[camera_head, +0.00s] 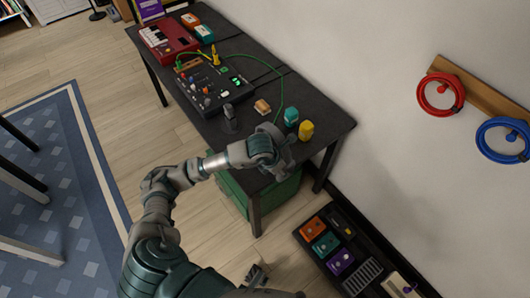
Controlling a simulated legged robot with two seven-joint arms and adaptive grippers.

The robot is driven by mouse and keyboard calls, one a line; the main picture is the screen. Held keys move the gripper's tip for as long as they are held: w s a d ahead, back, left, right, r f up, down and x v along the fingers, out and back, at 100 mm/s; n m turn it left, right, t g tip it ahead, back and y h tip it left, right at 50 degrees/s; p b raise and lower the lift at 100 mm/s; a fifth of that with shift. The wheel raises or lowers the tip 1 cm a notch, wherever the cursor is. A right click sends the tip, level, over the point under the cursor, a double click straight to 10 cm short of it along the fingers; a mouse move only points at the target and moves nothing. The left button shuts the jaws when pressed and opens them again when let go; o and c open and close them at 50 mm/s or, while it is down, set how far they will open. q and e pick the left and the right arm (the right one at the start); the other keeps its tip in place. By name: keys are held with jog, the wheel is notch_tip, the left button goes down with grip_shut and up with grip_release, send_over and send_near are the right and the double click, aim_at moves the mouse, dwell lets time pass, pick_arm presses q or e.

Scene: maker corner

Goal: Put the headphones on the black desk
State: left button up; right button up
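The black desk (318,112) runs from the upper left to the middle, against the white wall. My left arm reaches up from the bottom, and its gripper (284,152) is over the near right end of the desk. A pale grey curved part shows at this gripper; I cannot tell whether it is part of the hand or the headphones. The fingers are too small and covered to read. A small grey part at the bottom edge looks like my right gripper (258,274), mostly cut off. I cannot make out headphones clearly anywhere.
On the desk are a red keyboard (167,39), a black mixer (214,85) with green cable, a dark upright object (230,117), and teal (291,116) and yellow (306,130) pieces. Red (441,94) and blue (503,140) rings hang on the wall. A pedalboard (352,262) lies on the floor.

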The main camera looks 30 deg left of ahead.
pick_arm(q)
jog(key=w+a, duration=0.2)
jog(key=a, duration=0.1)
jog(key=w+a+f, duration=0.1)
jog(key=a, duration=0.2)
jog(key=w+a, duration=0.2)
jog(key=a, duration=0.1)
jog(key=shift+w+a+f, duration=0.2)
jog(key=shift+w, duration=0.1)
jog(key=f, duration=0.1)
jog(key=f+b, duration=0.1)
jog(key=f, duration=0.1)
jog(key=shift+d, duration=0.6)
jog(key=o, duration=1.3)
jog(key=shift+o, duration=0.2)
jog(key=shift+a+f, duration=0.1)
jog(key=shift+a, duration=0.4)
jog(key=p+v, duration=0.1)
jog(key=v, duration=1.1)
pick_arm(e)
jog(key=shift+a+f, duration=0.2)
jog(key=shift+f, duration=0.45)
pick_arm(q)
jog(key=shift+d, duration=0.25)
pick_arm(e)
jog(key=shift+d, duration=0.1)
